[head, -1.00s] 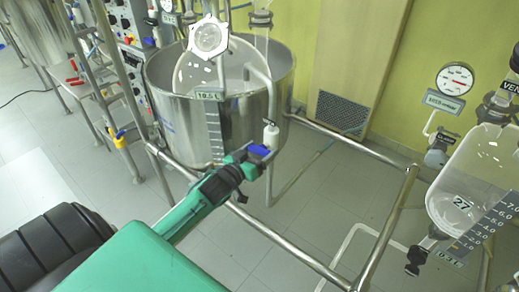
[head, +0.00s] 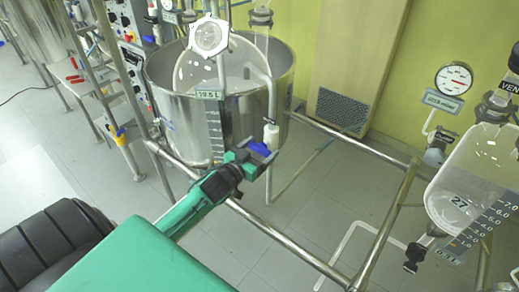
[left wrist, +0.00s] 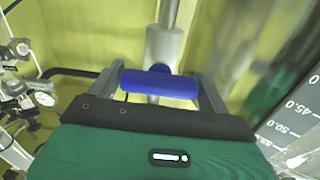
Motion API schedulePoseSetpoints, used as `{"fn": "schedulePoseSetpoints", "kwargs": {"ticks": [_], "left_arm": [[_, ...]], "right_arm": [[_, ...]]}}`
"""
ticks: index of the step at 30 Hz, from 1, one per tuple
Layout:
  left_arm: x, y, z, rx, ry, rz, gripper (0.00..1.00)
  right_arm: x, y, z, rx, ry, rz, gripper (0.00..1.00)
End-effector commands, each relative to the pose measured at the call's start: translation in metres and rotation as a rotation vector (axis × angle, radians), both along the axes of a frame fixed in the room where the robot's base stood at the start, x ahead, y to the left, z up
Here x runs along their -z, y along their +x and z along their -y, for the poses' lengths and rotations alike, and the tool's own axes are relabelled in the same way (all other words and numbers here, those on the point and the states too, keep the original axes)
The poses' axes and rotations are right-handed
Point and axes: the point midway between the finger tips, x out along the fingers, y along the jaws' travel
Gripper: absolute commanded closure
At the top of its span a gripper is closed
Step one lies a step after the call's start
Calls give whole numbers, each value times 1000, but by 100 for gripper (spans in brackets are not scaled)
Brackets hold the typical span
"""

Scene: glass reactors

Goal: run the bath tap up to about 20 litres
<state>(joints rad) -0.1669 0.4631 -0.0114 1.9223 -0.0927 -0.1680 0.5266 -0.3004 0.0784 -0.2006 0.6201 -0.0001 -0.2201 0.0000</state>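The bath is a round steel tub (head: 180,105) with a glass vessel (head: 200,70) in it. A level scale strip (head: 215,135) runs down its front, and a tag (head: 209,95) above it appears to read 19.5 L. The tap has a blue handle (head: 259,148) below a white fitting (head: 271,134), in front of the tub. My left gripper (head: 262,158) is at this handle. In the left wrist view the blue handle (left wrist: 160,83) lies crosswise between both fingers, seemingly touching both, with a pale tap body (left wrist: 163,50) behind it. My right gripper is not in view.
Steel frame rails (head: 290,246) run below and right of the tap. A second glass vessel (head: 470,180) marked 27 hangs at the right, with a gauge (head: 454,79) behind it. A small stand with a yellow-handled valve (head: 119,140) is at the left. The floor between is clear.

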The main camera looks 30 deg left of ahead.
Motion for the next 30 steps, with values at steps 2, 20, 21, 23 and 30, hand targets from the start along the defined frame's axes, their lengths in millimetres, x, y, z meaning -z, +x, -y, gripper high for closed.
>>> {"fn": "schedulePoseSetpoints", "kwargs": {"ticks": [2, 20, 21, 23, 30], "left_arm": [[0, 0, 0, 0, 0, 0, 4], [3, -28, -2, 1, -4, -2, 2], [3, -35, -3, 1, -4, -2, 2], [3, -44, -3, 1, -4, -2, 2], [3, -83, -6, 0, -3, -3, 2]], "right_arm": [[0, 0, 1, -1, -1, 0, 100], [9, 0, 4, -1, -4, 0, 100], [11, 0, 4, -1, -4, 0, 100], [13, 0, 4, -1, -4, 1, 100], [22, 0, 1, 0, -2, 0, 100]]}}
